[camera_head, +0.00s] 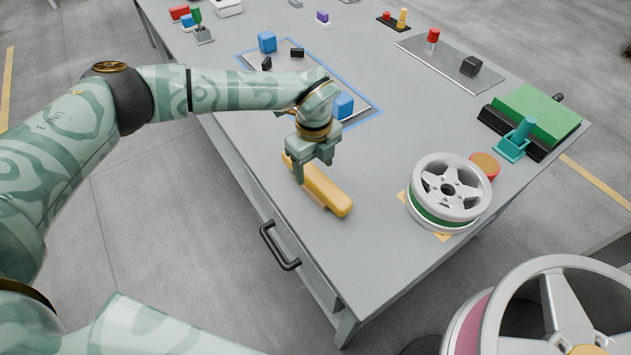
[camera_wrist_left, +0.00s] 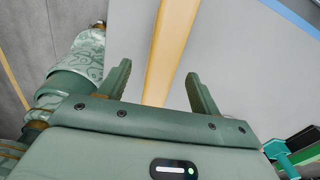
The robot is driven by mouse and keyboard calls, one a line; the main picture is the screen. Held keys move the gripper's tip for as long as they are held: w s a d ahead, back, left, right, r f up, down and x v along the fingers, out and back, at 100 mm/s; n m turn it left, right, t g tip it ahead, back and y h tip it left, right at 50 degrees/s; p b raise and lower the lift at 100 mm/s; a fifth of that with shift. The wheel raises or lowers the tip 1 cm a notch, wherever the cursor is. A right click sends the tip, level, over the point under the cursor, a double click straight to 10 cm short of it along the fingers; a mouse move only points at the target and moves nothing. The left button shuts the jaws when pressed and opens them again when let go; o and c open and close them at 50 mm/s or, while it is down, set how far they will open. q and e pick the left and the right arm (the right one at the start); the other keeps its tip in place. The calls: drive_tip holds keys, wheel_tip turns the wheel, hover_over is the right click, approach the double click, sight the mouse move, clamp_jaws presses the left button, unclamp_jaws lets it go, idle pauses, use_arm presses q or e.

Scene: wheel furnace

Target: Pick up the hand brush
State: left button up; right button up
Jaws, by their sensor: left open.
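The hand brush (camera_head: 328,193) is a long yellow bar lying on the grey table near its front left edge. My left gripper (camera_head: 314,165) is over the brush's far part, fingers pointing down, and hides some of it. In the left wrist view the brush (camera_wrist_left: 168,45) runs up the picture between the two spread fingers of the gripper (camera_wrist_left: 157,75), with a gap on each side. The gripper is open and empty. Whether its fingertips reach down beside the brush I cannot tell. My right gripper is not in view.
A blue-edged mat (camera_head: 367,119) with blue and black blocks lies behind the gripper. A black handle (camera_head: 280,250) sticks out from the table front. Bare tabletop lies between brush and wheel.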

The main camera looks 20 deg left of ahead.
sight(315, 174)
use_arm(q)
drive_tip(key=f, duration=0.1)
drive_tip(key=f+b, duration=0.1)
drive_tip(key=f, duration=0.1)
drive_tip(key=f+b, duration=0.1)
drive_tip(key=f, duration=0.1)
drive_tip(key=shift+w, duration=0.35)
drive_tip(key=shift+r, duration=0.1)
drive_tip(key=c, duration=1.1)
drive_tip(key=shift+c, duration=0.2)
drive_tip(key=shift+r+p, duration=0.35)
drive_tip(key=shift+r, duration=0.3)
drive_tip(key=s+a+r+p, duration=0.5)
drive_tip(key=s+r+p, duration=0.1)
drive_tip(key=s+r, duration=0.5)
drive_tip(key=shift+s+a+r, duration=0.2)
drive_tip(key=shift+s+r, duration=0.15)
drive_tip(key=shift+s, duration=0.65)
